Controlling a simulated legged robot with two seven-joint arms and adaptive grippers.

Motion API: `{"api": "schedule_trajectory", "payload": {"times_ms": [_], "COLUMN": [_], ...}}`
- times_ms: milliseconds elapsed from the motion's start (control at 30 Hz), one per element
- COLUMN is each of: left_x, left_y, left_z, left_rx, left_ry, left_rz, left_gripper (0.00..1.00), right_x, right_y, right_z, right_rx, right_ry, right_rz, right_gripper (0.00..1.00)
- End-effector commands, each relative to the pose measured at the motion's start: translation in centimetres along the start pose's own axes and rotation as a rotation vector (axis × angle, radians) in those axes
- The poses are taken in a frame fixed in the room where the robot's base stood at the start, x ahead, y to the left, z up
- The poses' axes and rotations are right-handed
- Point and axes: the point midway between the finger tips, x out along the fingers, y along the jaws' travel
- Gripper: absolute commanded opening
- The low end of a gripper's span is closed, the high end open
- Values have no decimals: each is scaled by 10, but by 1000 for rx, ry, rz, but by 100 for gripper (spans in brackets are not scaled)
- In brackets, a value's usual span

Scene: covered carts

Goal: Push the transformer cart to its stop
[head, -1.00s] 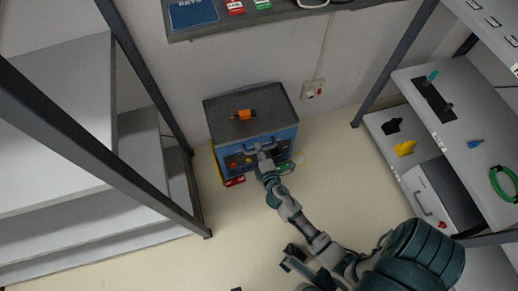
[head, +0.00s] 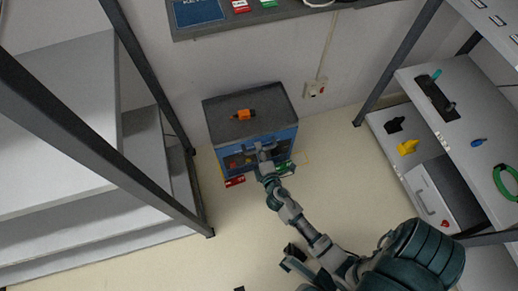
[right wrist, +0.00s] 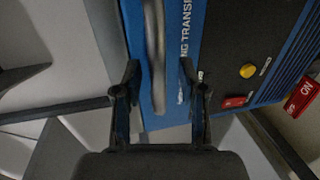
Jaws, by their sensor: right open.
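The transformer cart (head: 226,117) is a blue box with a dark top, standing against the back wall. An orange tool (head: 243,115) lies on top. My right gripper (head: 264,157) is at the cart's front, by its grey handle. In the right wrist view, the gripper (right wrist: 160,90) is open, with the handle bar (right wrist: 155,55) showing between its fingers. I cannot tell whether they touch. Part of the cart's blue front panel (right wrist: 195,40) with white lettering shows behind the handle.
A grey shelf unit (head: 60,110) with a dark post stands close on the left. Shelves with tools (head: 470,160) stand on the right. Red labels or boxes (head: 235,181) show at the cart's base.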

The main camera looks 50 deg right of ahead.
Motion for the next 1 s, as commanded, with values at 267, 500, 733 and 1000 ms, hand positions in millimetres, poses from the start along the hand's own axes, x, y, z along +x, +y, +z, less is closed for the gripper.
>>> {"api": "schedule_trajectory", "payload": {"times_ms": [267, 500, 733, 1000], "left_x": [0, 0, 0, 0], "left_y": [2, 1, 1, 0], "left_z": [1, 1, 2, 5], "left_rx": [2, 2, 2, 2], "left_ry": [-2, -3, -3, -6], "left_rz": [3, 3, 4, 4], "left_gripper": [40, 40, 40, 40], "right_x": [-57, -97, -108, -107], "right_y": [-3, -4, -3, -3], "right_z": [3, 4, 4, 4], "right_rx": [5, 5, 6, 6], "right_ry": [0, 0, 2, 1], "right_rz": [-7, -8, -6, -6], "right_gripper": [41, 41, 41, 41]}}
